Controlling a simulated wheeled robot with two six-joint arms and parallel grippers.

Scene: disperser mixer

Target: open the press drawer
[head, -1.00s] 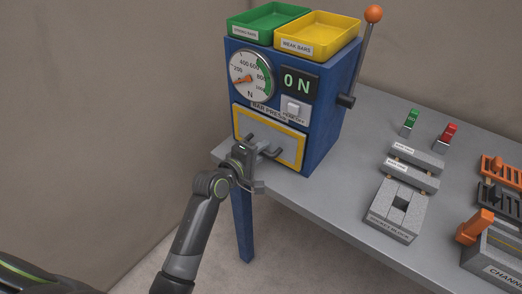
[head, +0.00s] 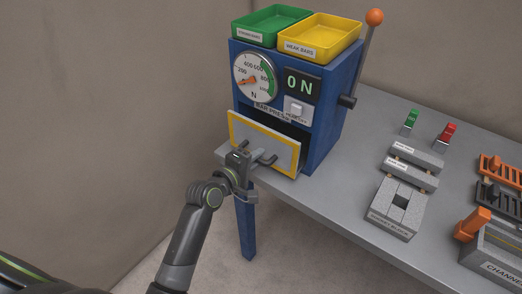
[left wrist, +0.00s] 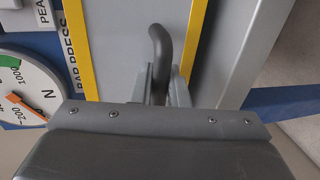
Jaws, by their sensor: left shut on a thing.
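The blue bar press (head: 323,140) stands on the grey table against the wall. Its drawer front (head: 281,155), grey with a yellow border, stands out from the press body, with a dark gap showing above it. My left gripper (head: 254,158) is at the drawer front, shut on the dark curved drawer handle (head: 266,159). In the left wrist view the handle (left wrist: 161,50) runs down between the two fingers (left wrist: 160,88), and its lower part is hidden by the gripper. My right gripper is not in view.
A green tray (head: 248,29) and a yellow tray (head: 349,46) sit on top of the press. A lever with an orange knob (head: 374,17) is on its right side. Grey blocks (head: 398,207) and an orange-handled channel fixture (head: 476,226) stand further right. The floor before the drawer is clear.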

